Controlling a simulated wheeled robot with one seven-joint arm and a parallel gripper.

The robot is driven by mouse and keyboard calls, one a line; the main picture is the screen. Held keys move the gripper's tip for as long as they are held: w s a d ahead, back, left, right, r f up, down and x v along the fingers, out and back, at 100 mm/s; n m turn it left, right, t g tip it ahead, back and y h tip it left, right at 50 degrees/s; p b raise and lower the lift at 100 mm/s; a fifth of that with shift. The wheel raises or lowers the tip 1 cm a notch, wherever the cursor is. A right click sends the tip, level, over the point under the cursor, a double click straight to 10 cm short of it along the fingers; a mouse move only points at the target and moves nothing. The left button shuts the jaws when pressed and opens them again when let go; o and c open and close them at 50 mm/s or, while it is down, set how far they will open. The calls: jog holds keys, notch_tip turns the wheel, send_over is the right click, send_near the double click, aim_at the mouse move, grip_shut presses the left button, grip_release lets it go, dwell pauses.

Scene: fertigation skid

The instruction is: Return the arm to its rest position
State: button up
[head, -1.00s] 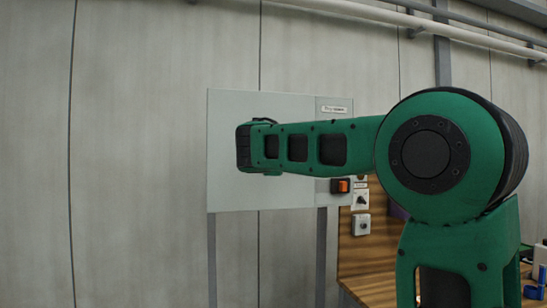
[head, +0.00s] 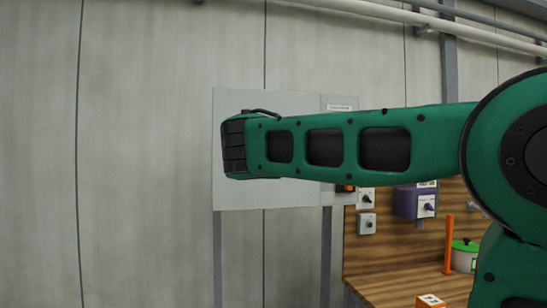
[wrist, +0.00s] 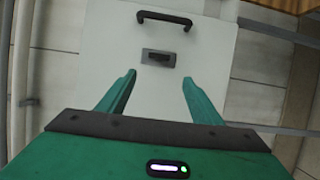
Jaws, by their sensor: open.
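My arm (head: 345,145) stretches across the head view from the right, nearly level, with its dark far end in front of a pale grey cabinet (head: 270,199). My gripper does not show in the head view. In the wrist view my gripper (wrist: 158,79) has its two green fingers spread apart with nothing between them. Beyond the fingertips is a pale panel (wrist: 100,40) with a black bar handle (wrist: 165,18) and a small dark grey latch-like fitting (wrist: 158,57). The fingers appear apart from the handle.
Right of the cabinet stands a wooden backboard and bench (head: 390,286) with a knob switch (head: 366,224), a purple box (head: 410,203), an orange post (head: 449,243), a green-lidded white pot (head: 465,256) and an orange block (head: 430,301). A pipe (head: 420,22) runs overhead. The left wall is bare.

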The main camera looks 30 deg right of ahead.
jog(key=shift+f, duration=0.1)
jog(key=s+d+f+m+g+y, duration=0.1)
jog(key=s+d+f+m+g, duration=0.2)
jog(key=f, duration=0.6)
jog(key=s+d+f+m+g+y, duration=0.2)
jog(key=s+f, duration=0.4)
jog(key=f, duration=0.2)
jog(key=s+d+f+m+g+y, duration=0.1)
jog(key=s+d+f+m+g, duration=0.2)
jog(key=f, duration=0.6)
jog(key=s+a+f+m+g+y, duration=0.3)
jog(key=s+f, duration=0.6)
jog(key=s, duration=0.4)
jog(key=s+a+f+m+g+y, duration=0.3)
jog(key=s+a+f+m+y, duration=0.1)
jog(key=s+f, duration=0.6)
jog(key=s+a+m, duration=0.1)
jog(key=s+m, duration=0.1)
jog(key=s, duration=0.1)
jog(key=shift+w+f, duration=0.25)
jog(key=shift+w, duration=0.3)
